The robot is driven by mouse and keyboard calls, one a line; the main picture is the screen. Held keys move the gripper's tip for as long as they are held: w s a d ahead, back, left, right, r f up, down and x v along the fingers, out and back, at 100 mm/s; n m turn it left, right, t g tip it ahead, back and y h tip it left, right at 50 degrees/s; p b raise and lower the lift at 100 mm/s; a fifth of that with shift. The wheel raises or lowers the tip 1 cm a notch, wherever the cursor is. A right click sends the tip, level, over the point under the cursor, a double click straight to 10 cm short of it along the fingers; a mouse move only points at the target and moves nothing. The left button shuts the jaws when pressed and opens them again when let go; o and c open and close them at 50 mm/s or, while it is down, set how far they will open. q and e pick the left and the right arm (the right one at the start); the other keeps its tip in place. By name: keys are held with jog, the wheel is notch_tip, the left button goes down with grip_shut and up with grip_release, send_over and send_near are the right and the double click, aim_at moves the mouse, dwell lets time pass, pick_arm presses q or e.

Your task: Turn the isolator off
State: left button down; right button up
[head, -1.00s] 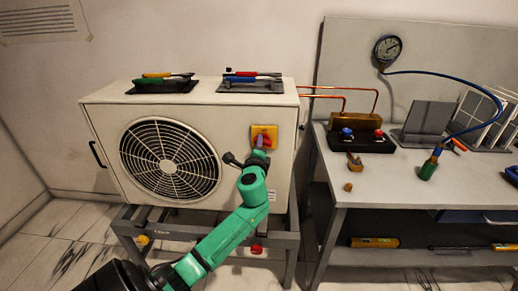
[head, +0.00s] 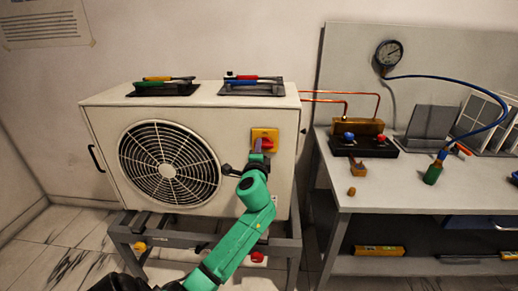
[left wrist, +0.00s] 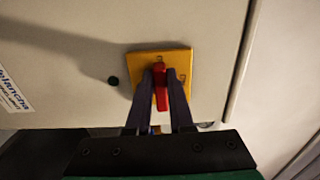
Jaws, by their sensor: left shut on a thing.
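The isolator (head: 271,135) is a yellow plate with a red handle (head: 268,144) on the front of the cream outdoor unit, right of the fan grille. My left gripper (head: 260,146) is at the handle, its dark fingers partly covering it in the head view. In the left wrist view, the yellow plate (left wrist: 180,63) shows behind the fingers, and the red handle (left wrist: 161,88) stands between the two fingers, nearly upright in that picture with a slight tilt. The left gripper is shut on the handle. Marks on the plate are too small to read. My right gripper is not in view.
Tools lie on two dark mats (head: 252,88) on top of the unit (head: 212,98). Copper pipes (head: 345,95) run right to a manifold on the grey bench (head: 395,184). A gauge (head: 389,54) with a blue hose hangs above it. A dark knob sits left of my gripper.

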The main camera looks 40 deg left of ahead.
pick_arm(q)
jog(key=shift+f, duration=0.15)
jog(key=c, duration=0.8)
grip_release()
jog(key=b+v, duration=0.1)
jog(key=v, duration=1.3)
jog(key=shift+s+d, duration=0.2)
jog(key=shift+s, duration=0.05)
